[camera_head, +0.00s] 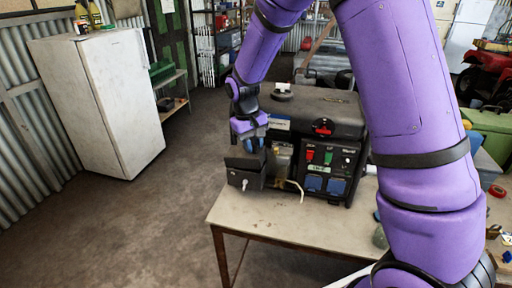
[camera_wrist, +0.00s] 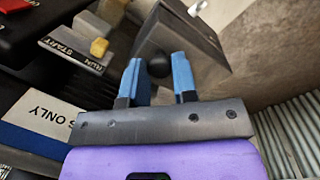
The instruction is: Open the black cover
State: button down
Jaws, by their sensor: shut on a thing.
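The black cover (camera_head: 245,174) is a dark box-like flap at the left front of the generator (camera_head: 318,125). It stands out from the generator's front, swung to the left, and a pale part (camera_head: 281,160) shows beside it. A small light key-like piece is on its face. In the wrist view the cover (camera_wrist: 208,45) is a dark grey panel with a round black knob (camera_wrist: 159,65). My gripper (camera_head: 254,145) is above the cover. The cover's hinge is hidden.
The generator stands on a pale table (camera_head: 285,225), whose front left corner is bare. Its panel has red and green switches and blue sockets. A white fridge (camera_head: 100,100) stands at the left. The floor between fridge and table is clear.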

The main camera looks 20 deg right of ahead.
aim_at(244, 153)
jog(key=shift+w+a+r+g+h, duration=0.85)
jog(key=shift+a+r+g+h, duration=0.1)
jog(key=shift+a+h, duration=0.25)
jog(key=shift+w+a+r+g+h, duration=0.3)
jog(key=shift+w+a+g+h, duration=0.1)
jog(key=shift+a+h, duration=0.15)
jog(key=shift+w+a+r+g+h, duration=0.25)
jog(key=shift+w+a+g+h, duration=0.15)
jog(key=shift+h, duration=0.25)
jog(key=c, duration=0.9)
grip_release()
jog(key=shift+a, duration=0.1)
jog(key=v, duration=1)
jog(key=shift+a+r, duration=0.2)
jog(key=shift+r, duration=0.1)
jog(key=shift+w, duration=0.15)
